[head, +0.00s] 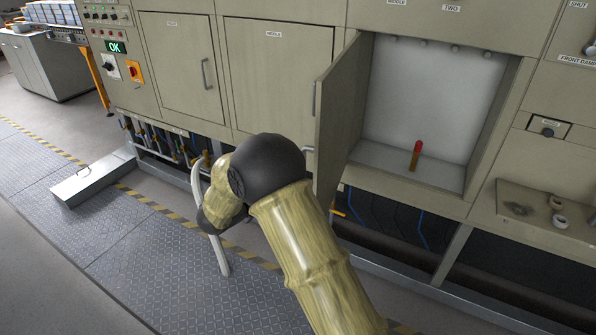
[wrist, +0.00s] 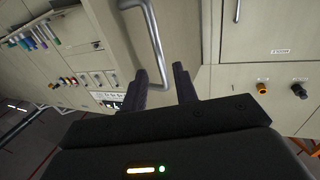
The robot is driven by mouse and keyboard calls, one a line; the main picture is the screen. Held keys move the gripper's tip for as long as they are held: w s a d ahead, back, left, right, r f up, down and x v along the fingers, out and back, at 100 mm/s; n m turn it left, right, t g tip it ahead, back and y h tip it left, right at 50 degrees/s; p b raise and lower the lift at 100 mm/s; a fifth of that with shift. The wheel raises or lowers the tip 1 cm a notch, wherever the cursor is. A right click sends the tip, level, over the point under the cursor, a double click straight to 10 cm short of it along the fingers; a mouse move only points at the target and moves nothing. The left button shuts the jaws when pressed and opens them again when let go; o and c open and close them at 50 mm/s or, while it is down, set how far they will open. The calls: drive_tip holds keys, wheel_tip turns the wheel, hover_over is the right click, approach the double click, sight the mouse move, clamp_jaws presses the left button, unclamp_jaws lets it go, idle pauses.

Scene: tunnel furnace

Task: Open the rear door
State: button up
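In the head view, the furnace front has a closed left door (head: 180,65) with a small label too blurred to read. Beside it is a closed door (head: 280,85) labelled "MIDDLE". Further right, a door (head: 338,120) stands swung open beside a lit compartment. I cannot tell which is the rear door. My arm hides my gripper in the head view. In the wrist view, my gripper (wrist: 163,75) is open, fingers apart, at a metal bar handle (wrist: 153,30) on a beige door panel. The handle's lower end appears between the fingers; contact cannot be told.
A red-topped object (head: 416,156) stands in the open compartment. A control panel (head: 112,50) shows "OK". A low metal box (head: 95,178) sits on the plated floor at left. A ledge (head: 540,212) with small rings juts out at right. Open floor lies front left.

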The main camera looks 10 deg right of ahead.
drive_tip(key=v, duration=1)
drive_tip(key=shift+s+a+b, duration=0.2)
drive_tip(key=shift+b, duration=0.15)
drive_tip(key=shift+d, duration=0.1)
